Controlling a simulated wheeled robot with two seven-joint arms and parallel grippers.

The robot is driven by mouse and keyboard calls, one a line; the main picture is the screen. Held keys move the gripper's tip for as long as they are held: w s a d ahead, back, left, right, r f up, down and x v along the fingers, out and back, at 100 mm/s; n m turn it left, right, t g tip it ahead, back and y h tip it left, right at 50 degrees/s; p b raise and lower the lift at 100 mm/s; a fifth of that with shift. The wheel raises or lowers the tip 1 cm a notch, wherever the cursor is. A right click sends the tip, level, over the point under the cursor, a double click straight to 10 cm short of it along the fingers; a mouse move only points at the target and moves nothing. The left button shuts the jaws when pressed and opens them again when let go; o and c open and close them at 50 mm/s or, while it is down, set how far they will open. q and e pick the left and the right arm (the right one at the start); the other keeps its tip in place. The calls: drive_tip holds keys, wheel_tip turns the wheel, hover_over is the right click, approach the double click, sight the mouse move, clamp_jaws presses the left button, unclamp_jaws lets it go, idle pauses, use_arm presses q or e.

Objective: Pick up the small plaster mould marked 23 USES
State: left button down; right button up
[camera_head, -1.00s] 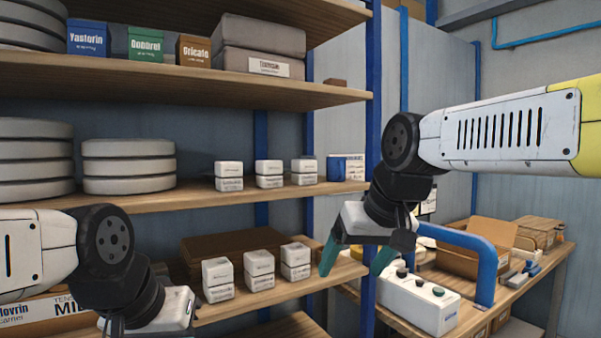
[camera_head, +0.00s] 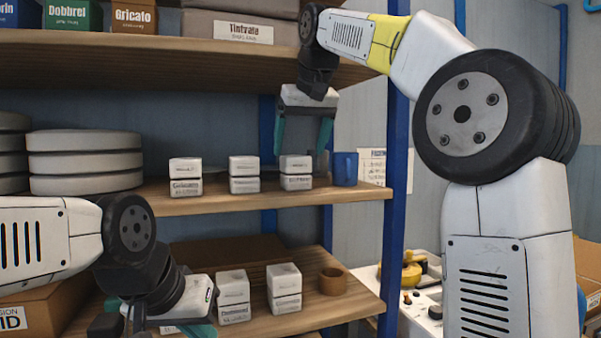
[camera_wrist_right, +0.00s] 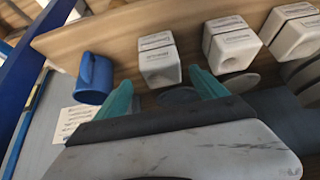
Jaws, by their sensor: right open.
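Small white two-part plaster moulds stand in a row on the middle shelf: a left one (camera_head: 185,177), a middle one (camera_head: 244,174) and a right one (camera_head: 296,173). Their print is too small to read, so I cannot tell which is marked 23 USES. My right gripper (camera_head: 302,148) is open, with its teal fingers pointing down at the right mould. In the right wrist view that mould (camera_wrist_right: 158,62) shows just beyond and between the open fingertips. More moulds stand on the lower shelf, including one (camera_head: 284,288) at its right. My left gripper (camera_head: 165,325) is low, its fingers partly cut off.
A blue mug (camera_head: 344,169) stands close beside the right mould. The upper shelf (camera_head: 190,74) is above the row, close to my right wrist. Round grey discs (camera_head: 85,162) are stacked at the left. A brown ring (camera_head: 332,281) sits on the lower shelf.

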sight(294, 170)
drive_tip(key=x, duration=0.7)
drive_tip(key=shift+w+a+f, duration=0.2)
drive_tip(key=shift+f, duration=0.1)
clamp_jaws()
